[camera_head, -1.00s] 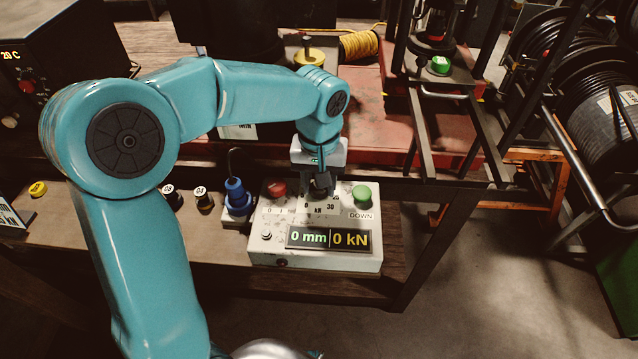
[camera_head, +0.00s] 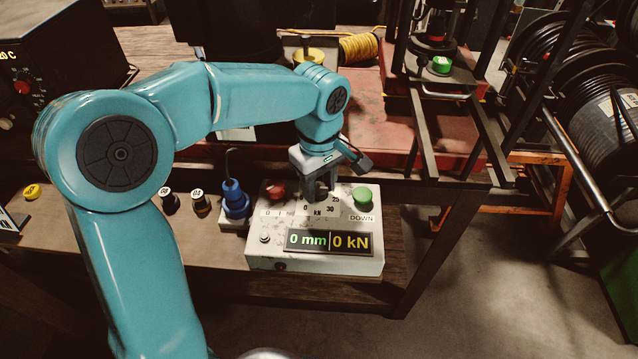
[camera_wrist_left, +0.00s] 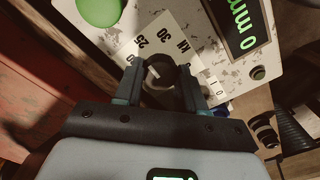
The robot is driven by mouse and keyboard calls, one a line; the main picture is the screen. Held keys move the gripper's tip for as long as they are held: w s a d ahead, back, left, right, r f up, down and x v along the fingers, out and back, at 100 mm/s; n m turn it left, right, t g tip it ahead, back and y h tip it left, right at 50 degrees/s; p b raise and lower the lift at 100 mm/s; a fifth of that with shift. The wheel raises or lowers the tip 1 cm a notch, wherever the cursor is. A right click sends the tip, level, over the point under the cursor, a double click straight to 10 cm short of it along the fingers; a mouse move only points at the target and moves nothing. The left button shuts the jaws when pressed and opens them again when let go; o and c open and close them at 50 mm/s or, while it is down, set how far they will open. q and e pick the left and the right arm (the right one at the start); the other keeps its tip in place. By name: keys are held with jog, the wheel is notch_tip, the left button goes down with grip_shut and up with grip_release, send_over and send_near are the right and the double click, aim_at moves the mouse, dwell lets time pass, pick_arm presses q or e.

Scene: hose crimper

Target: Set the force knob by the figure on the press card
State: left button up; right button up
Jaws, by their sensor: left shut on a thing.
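The force knob (camera_wrist_left: 160,78) is dark and round with a white pointer mark, on a dial plate with figures such as 25, 30 and kN. My left gripper (camera_head: 320,190) points down over it; in the left wrist view its fingers (camera_wrist_left: 160,70) are shut on the knob from both sides. The white control box (camera_head: 262,253) has a display (camera_head: 329,241) reading 0 mm and 0 kN. A partly hidden white card (camera_head: 237,133) lies behind my left arm, and another card (camera_head: 12,220) is cut by the left edge; neither figure is readable. My right gripper is out of view.
A red button (camera_head: 276,190) and a green DOWN button (camera_head: 361,197) flank the knob. A dark frame rises at right.

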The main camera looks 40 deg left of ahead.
aim_at(318, 187)
pick_arm(q)
jog(key=shift+n, duration=0.4)
jog(key=o, duration=1.1)
jog(key=shift+a, duration=0.1)
jog(key=shift+c, duration=0.2)
jog(key=shift+r, duration=0.15)
notch_tip(318, 187, up, 16)
jog(key=p, duration=0.2)
